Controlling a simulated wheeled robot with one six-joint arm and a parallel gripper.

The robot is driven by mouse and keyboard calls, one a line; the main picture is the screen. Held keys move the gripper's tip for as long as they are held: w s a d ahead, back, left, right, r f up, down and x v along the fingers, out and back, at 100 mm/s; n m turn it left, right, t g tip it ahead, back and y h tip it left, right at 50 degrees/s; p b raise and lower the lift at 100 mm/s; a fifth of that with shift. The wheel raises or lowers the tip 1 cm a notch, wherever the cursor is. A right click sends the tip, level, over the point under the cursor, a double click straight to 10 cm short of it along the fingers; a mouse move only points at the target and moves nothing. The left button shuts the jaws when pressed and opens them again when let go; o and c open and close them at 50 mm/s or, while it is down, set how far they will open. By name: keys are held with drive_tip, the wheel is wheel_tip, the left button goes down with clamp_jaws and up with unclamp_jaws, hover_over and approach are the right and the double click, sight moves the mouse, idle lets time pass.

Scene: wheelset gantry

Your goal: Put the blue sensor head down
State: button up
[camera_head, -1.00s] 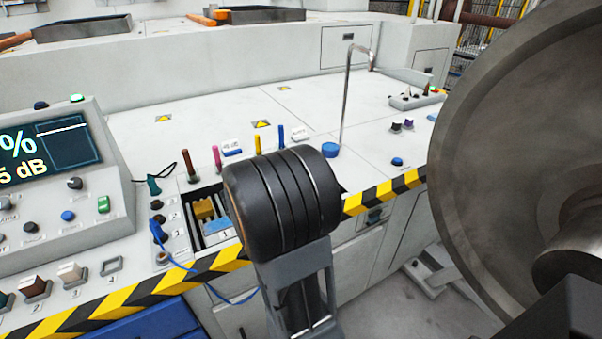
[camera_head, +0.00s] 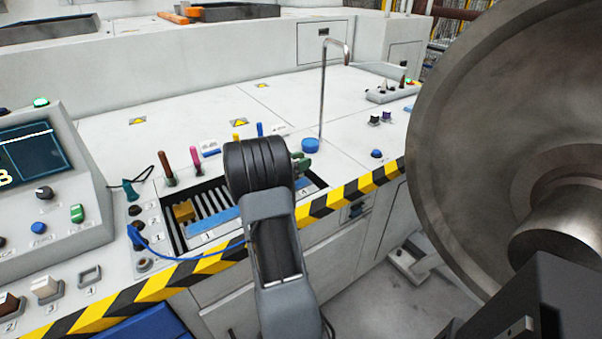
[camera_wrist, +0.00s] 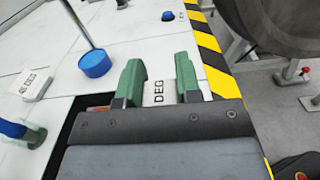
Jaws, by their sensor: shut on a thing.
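In the head view my gripper (camera_head: 302,160) is just past my dark wrist, over the right end of the slatted recess and near the striped edge; the held head is hidden there. A blue cable (camera_head: 190,255) runs from a console socket and passes behind my arm. Whether the held head touches anything cannot be told.
The slatted recess (camera_head: 178,232) holds a yellow block and a blue bar. Coloured handles stand behind it. A large wheel (camera_head: 470,130) stands at right. The bench top behind is largely clear.

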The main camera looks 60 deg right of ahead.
drive_tip(key=shift+w+d+f, duration=0.3)
drive_tip(key=shift+d+f, duration=0.1)
drive_tip(key=shift+f, duration=0.2)
drive_tip(key=shift+w+d+f, duration=0.3)
drive_tip(key=shift+d+f, duration=0.05)
drive_tip(key=shift+f, duration=0.25)
drive_tip(key=shift+f+b, duration=0.35)
drive_tip(key=shift+f, duration=1.15)
drive_tip(key=shift+f, duration=0.1)
drive_tip(key=shift+f, duration=0.15)
drive_tip(key=o, duration=1)
drive_tip(key=shift+o, duration=0.2)
